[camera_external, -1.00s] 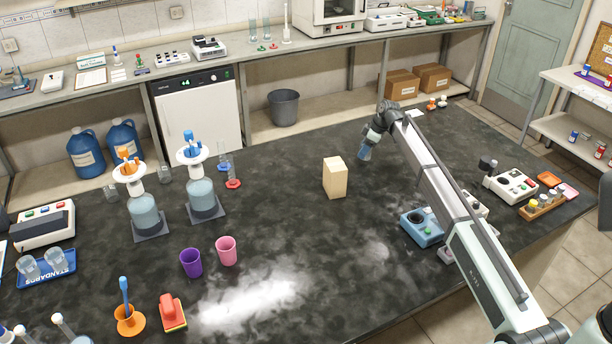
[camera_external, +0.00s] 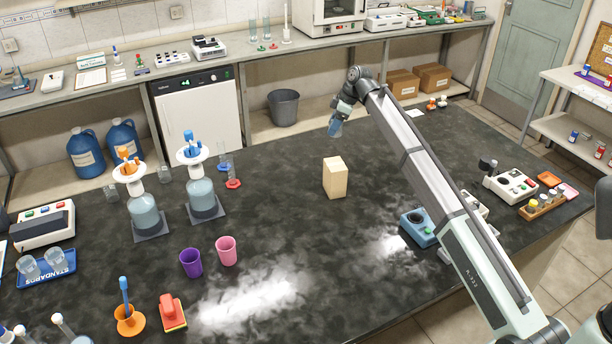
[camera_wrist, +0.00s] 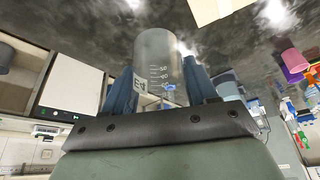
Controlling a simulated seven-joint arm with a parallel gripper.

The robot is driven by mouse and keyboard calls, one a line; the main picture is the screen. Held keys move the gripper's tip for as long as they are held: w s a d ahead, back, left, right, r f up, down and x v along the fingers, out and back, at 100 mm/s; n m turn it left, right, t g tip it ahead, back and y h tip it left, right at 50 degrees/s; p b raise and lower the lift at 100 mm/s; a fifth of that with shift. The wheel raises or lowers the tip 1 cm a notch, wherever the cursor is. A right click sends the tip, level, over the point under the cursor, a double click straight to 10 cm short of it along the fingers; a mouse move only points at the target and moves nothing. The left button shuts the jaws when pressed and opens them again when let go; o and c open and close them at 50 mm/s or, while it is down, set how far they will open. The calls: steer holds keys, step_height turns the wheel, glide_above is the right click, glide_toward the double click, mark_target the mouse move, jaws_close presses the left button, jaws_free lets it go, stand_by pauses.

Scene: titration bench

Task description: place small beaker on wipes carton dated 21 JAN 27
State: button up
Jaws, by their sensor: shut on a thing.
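My gripper (camera_external: 336,126) is raised above the far side of the bench, behind and above the tan carton (camera_external: 335,180). In the wrist view the blue fingers of my gripper (camera_wrist: 160,88) are shut on a clear small beaker (camera_wrist: 157,58) with graduation marks and a written label. The beaker is too small to make out in the external view. The carton stands upright on the dark bench with a bare top. Part of a pale box, probably this carton, shows at the top edge of the wrist view (camera_wrist: 210,8). No date is readable on it.
Purple (camera_external: 191,263) and pink (camera_external: 227,251) cups stand left of the carton. Two bottle-top dispensers (camera_external: 203,197) stand further left. A blue device (camera_external: 420,227) sits to the right, beside my arm. The bench around the carton is clear.

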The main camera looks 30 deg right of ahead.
step_height(320, 180, up, 4)
steer(key=r, duration=0.1)
glide_above(328, 163)
steer(key=w, duration=0.1)
steer(key=shift+s+d+f+m+t+h, duration=0.15)
steer(key=shift+s+d+f+m, duration=0.2)
steer(key=shift+f, duration=1.5)
steer(key=shift+s+d+f+m+t+h, duration=0.15)
steer(key=shift+s+f+m, duration=0.3)
steer(key=shift+f, duration=1.35)
steer(key=shift+s+d+f+m+t+h, duration=0.1)
steer(key=shift+s+d+f+m, duration=0.3)
steer(key=shift+f, duration=1.45)
steer(key=shift+w+a+f, duration=0.1)
steer(key=shift+a, duration=0.05)
steer(key=o, duration=1)
steer(key=shift+o, duration=0.2)
steer(key=v, duration=1.2)
